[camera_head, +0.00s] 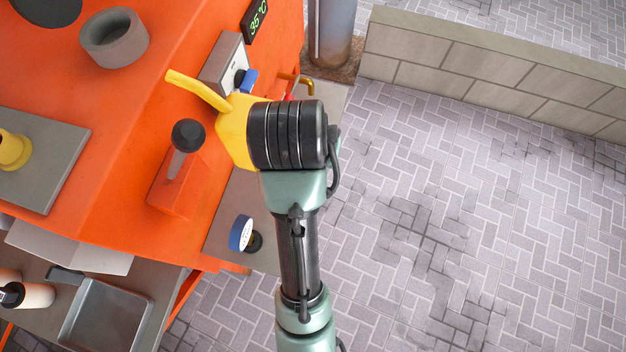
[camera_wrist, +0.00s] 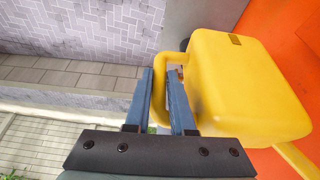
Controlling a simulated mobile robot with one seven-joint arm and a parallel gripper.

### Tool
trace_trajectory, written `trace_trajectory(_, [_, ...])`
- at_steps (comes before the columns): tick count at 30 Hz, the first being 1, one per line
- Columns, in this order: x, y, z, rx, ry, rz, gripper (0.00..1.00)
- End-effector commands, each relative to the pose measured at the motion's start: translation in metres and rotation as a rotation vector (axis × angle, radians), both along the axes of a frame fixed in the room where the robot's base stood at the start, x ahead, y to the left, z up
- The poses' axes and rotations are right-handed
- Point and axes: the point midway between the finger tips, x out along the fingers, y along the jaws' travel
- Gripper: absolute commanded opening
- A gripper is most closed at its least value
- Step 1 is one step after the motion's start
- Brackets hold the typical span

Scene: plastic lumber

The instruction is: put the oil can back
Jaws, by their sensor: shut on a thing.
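The yellow oil can (camera_head: 235,128) shows in the head view beside the orange machine, its long spout pointing to the upper left. It fills the right of the wrist view (camera_wrist: 240,85), with its handle loop toward my gripper. My gripper (camera_wrist: 162,85) is shut on the handle, with a blue-grey finger on each side of it. In the head view my wrist hides the fingers and part of the can. I cannot tell whether the can touches anything below it.
The orange machine (camera_head: 115,190) carries a grey ring (camera_head: 113,38), a black-knobbed lever (camera_head: 186,140) and a grey plate (camera_head: 45,180) with a yellow part. A control box (camera_head: 222,64) is close to the spout. A metal tray (camera_head: 105,318) is lower left. Paving (camera_head: 470,210) at right is clear.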

Motion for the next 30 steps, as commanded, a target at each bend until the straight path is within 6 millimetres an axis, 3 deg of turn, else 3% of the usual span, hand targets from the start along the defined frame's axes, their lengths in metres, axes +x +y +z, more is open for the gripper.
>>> trace_trajectory(18, [0.0,0.001,-0.144,0.002,-0.001,0.002,0.0])
trace_trajectory(30, [0.0,0.001,-0.185,0.002,-0.001,0.003,0.0])
